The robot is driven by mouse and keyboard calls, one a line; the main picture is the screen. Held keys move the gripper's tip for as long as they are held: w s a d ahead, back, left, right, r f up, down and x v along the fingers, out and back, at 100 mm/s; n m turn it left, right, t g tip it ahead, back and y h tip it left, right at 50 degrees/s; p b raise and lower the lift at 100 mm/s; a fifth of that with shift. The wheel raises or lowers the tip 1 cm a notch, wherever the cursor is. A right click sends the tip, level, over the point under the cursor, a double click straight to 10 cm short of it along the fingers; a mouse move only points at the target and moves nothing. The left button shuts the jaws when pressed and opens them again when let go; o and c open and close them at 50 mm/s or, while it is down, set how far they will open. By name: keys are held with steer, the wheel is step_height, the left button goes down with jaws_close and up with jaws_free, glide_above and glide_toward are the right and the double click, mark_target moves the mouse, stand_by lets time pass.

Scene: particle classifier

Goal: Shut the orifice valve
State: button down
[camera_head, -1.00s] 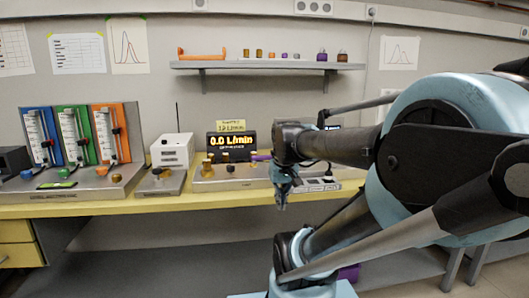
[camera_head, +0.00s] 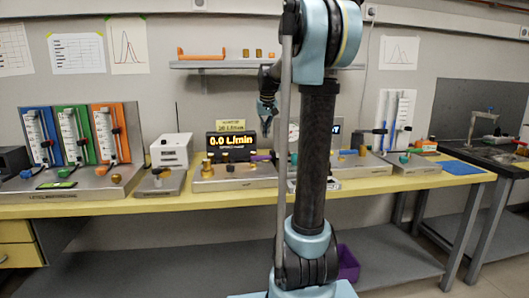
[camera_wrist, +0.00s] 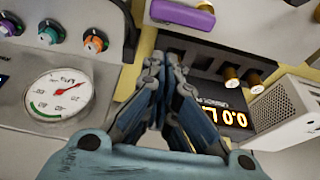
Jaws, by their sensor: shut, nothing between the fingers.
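My gripper (camera_head: 266,128) is shut and empty, raised in front of the wall above the bench, just right of the flow display (camera_head: 230,145). It also shows in the wrist view (camera_wrist: 163,62), fingers together at the centre. The display reads 0.0 L/min and stands behind a metal unit (camera_head: 215,183) with gold and black knobs. Two gold knobs (camera_wrist: 232,76) show on the right in the wrist view, beside a purple part (camera_wrist: 183,16). Purple, teal (camera_wrist: 50,32) and orange knobs sit above a round gauge (camera_wrist: 57,96) on the left. I cannot tell which part is the orifice valve.
The yellow bench (camera_head: 100,209) carries blue, green and orange flow meters (camera_head: 75,135) at left and a white box (camera_head: 171,150). More units stand to the right, partly behind my arm. A wall shelf (camera_head: 215,64) holds small parts. A purple bin (camera_head: 348,264) is below.

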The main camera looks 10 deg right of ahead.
mark_target(261, 159)
steer(key=shift+w+r, duration=0.2)
steer(key=shift+w, duration=1.05)
steer(key=x, duration=1)
steer(key=shift+s, duration=2.05)
steer(key=shift+d, duration=0.2)
steer(key=shift+s, duration=0.1)
